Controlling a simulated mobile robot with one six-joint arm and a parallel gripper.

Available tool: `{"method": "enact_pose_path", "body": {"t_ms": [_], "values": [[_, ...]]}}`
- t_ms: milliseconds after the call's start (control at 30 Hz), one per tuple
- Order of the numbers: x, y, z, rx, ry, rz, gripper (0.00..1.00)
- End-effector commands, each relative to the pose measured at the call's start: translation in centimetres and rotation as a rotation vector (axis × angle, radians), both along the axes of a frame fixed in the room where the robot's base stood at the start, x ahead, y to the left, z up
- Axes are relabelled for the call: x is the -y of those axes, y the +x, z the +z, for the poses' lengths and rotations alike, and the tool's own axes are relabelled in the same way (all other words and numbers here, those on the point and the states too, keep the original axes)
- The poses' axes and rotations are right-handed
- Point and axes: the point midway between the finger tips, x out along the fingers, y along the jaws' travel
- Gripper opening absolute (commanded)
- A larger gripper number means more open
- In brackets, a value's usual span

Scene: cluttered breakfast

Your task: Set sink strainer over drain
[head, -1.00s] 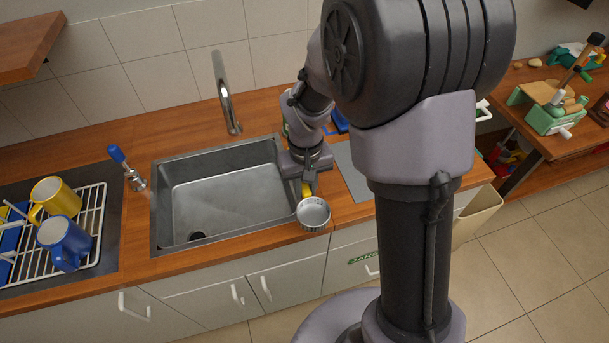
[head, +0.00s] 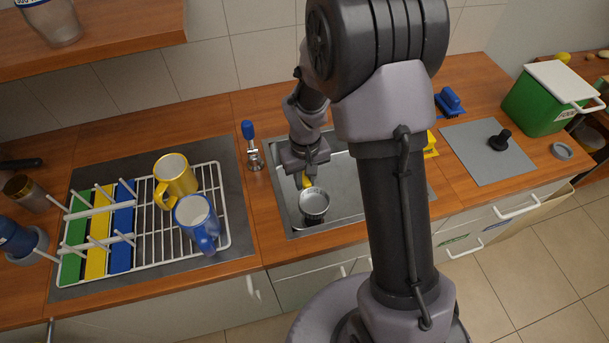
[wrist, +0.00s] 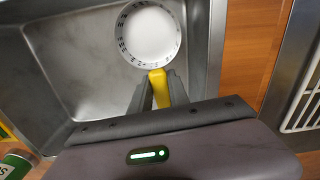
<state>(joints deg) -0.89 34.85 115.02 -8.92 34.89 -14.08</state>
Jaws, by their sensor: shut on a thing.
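The sink strainer is a round metal cup with small holes around its wall and a yellow handle. It shows in the head view (head: 314,203) over the left front part of the sink (head: 292,233) and in the wrist view (wrist: 149,36). My gripper (head: 304,178) is shut on the yellow handle, which lies between both fingers in the wrist view (wrist: 159,92). The strainer hangs in front of the fingertips. I cannot tell its height above the sink floor. The drain is hidden in both views.
A blue-handled tap fitting (head: 252,148) stands left of the sink. The drying rack (head: 150,248) holds a yellow mug (head: 175,182) and a blue mug (head: 196,222). A grey mat (head: 475,165) with a black stopper-like object (head: 500,140) lies right of the sink.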

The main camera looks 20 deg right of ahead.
Motion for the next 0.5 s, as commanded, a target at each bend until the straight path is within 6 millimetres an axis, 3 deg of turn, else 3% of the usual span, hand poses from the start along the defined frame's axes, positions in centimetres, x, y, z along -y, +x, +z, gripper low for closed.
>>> {"method": "enact_pose_path", "body": {"t_ms": [267,500], "values": [[0.0,0.0,0.0,0.000,0.000,0.000,0.00],[0.0,0.0,-2.4,0.000,0.000,0.000,0.00]]}}
